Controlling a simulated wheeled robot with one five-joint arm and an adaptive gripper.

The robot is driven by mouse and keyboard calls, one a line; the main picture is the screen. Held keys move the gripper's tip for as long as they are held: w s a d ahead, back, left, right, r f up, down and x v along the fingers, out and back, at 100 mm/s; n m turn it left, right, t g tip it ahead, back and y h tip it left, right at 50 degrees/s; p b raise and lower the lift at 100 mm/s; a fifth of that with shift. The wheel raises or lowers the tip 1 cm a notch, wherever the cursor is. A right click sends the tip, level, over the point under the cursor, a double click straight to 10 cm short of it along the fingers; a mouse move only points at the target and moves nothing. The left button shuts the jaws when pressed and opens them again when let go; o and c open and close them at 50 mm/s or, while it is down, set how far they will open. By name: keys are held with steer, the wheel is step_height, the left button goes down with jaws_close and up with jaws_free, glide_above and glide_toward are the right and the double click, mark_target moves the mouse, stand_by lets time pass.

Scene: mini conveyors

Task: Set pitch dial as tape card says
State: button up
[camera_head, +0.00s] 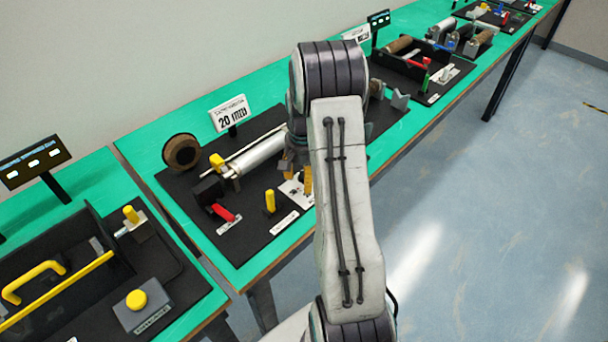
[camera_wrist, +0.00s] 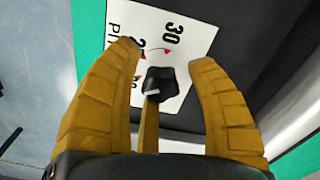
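The tape card (camera_head: 232,115) stands behind the middle station in the head view; its large figure reads 20, and the characters after it are unclear. The pitch dial is a black knob (camera_wrist: 161,82) on a white plate (camera_wrist: 176,42) in the wrist view. The plate shows 30, a partly covered number and red marks; a pale mark is on the knob's near side. I cannot tell its exact setting. My gripper (camera_wrist: 164,58) is open, its yellow fingers on either side of the knob with gaps. A narrow yellow bar rises below the knob. In the head view my arm hides most of the dial.
Other stations continue along the green bench. Open floor (camera_head: 480,180) lies to the right.

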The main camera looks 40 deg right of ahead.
steer(key=shift+o, duration=0.5)
steer(key=shift+d, duration=0.15)
steer(key=shift+r, duration=0.1)
steer(key=shift+w+r, duration=0.1)
steer(key=shift+r, duration=0.1)
step_height(320, 180, up, 12)
steer(key=shift+f, duration=0.25)
stand_by(0.4)
